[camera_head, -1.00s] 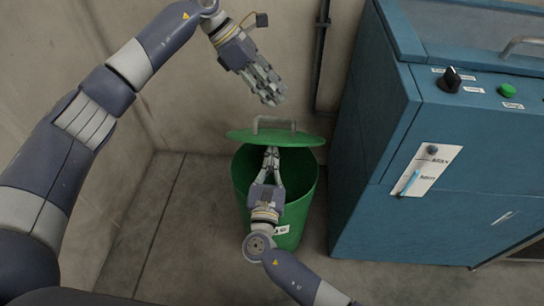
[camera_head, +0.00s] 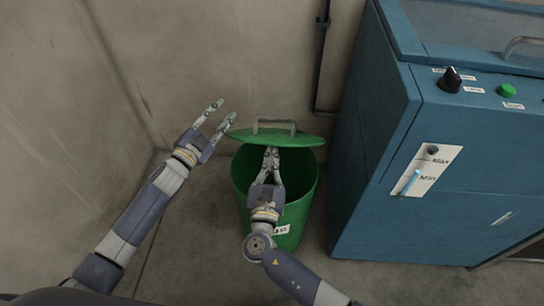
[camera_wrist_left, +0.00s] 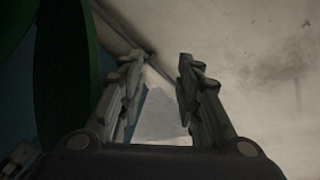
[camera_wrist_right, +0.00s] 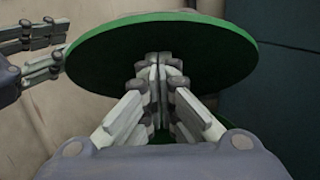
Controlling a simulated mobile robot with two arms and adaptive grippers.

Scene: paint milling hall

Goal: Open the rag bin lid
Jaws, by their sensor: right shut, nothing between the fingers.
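The green rag bin (camera_head: 305,215) stands on the floor against the wall. Its green lid (camera_head: 290,140) is raised and tilted at the back, with a grey handle (camera_head: 274,122) on top, and the bin's mouth is partly uncovered. My right gripper (camera_head: 271,152) is shut and empty, its fingertips at the lid's underside; in the right wrist view the lid (camera_wrist_right: 110,60) spreads behind the fingertips. Whether they touch it is unclear. My left gripper (camera_head: 222,110) is open and empty, left of the lid; its fingers (camera_wrist_left: 158,68) are apart in the left wrist view.
A blue machine (camera_head: 375,170) with a black knob (camera_head: 450,80) and a green button (camera_head: 507,91) stands close to the bin's right. A dark pipe (camera_head: 320,60) runs down the wall behind. Floor left of the bin is clear.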

